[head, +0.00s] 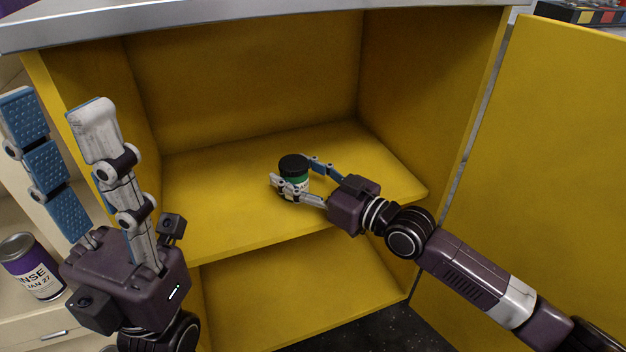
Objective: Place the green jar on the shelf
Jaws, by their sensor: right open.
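The green jar (296,179) with a black lid stands upright on the upper yellow shelf (230,205) inside the open cabinet. My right gripper (294,170) reaches in from the right, with its fingers open on either side of the jar. The near finger hides the jar's lower front; I cannot tell whether either finger touches it. My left gripper (57,108) is raised at the left, outside the cabinet, with its fingers apart and nothing between them.
The cabinet door (540,180) stands open at the right. A lower shelf (300,295) lies under the upper one. A purple and white jar (33,268) stands on a drawer unit at the left. The upper shelf is otherwise empty.

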